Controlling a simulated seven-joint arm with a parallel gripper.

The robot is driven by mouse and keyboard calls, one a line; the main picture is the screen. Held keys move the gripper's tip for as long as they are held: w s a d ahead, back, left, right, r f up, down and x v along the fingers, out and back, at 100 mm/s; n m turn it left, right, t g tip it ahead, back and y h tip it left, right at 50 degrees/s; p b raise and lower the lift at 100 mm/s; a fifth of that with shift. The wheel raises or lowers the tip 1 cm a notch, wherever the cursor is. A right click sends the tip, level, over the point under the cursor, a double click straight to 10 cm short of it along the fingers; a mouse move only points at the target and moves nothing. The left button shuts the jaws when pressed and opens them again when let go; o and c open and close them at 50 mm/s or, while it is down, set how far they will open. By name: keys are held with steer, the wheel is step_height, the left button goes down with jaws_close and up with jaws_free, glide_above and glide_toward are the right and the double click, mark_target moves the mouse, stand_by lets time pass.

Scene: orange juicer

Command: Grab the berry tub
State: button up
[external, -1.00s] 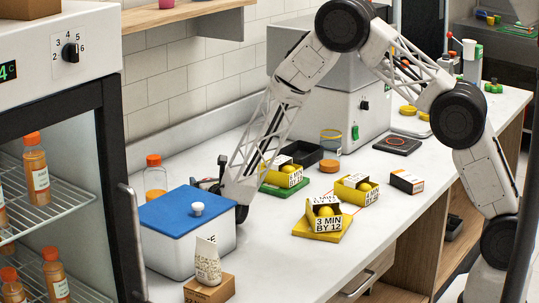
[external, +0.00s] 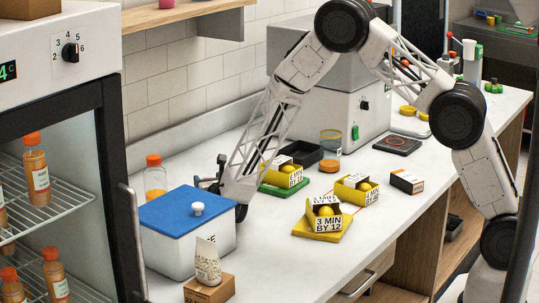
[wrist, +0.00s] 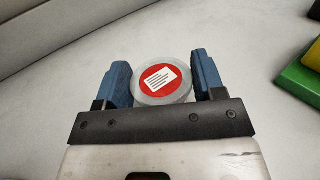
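The berry tub (wrist: 161,97) is a round, pale grey tub with a red label and a white text patch on its lid, seen from above in the wrist view. My gripper (wrist: 162,78) has its two blue fingers on either side of it. They sit against its left and right sides, with no clear gap. In the external view, my gripper (external: 217,178) is low behind the blue-lidded white box (external: 185,230). That box and my arm hide the tub there, so I cannot tell whether it rests on the counter.
An orange-capped bottle (external: 155,178) stands left of my gripper. A green tray (external: 284,188) with a lemon carton is to the right, its corner showing in the wrist view (wrist: 300,76). A paper bag (external: 208,262) stands in front.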

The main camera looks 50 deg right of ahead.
steer(key=shift+c, duration=0.7)
steer(key=shift+r, duration=0.2)
steer(key=shift+r, duration=0.4)
step_height(320, 180, up, 3)
steer(key=shift+f, duration=0.2)
steer(key=s, duration=0.5)
steer(key=s+d, duration=0.1)
steer(key=s, duration=0.4)
steer(key=s+r, duration=0.1)
steer(key=s, duration=0.5)
steer(key=shift+d+r, duration=0.1)
steer(key=shift+d, duration=0.1)
steer(key=shift+w+a, duration=0.1)
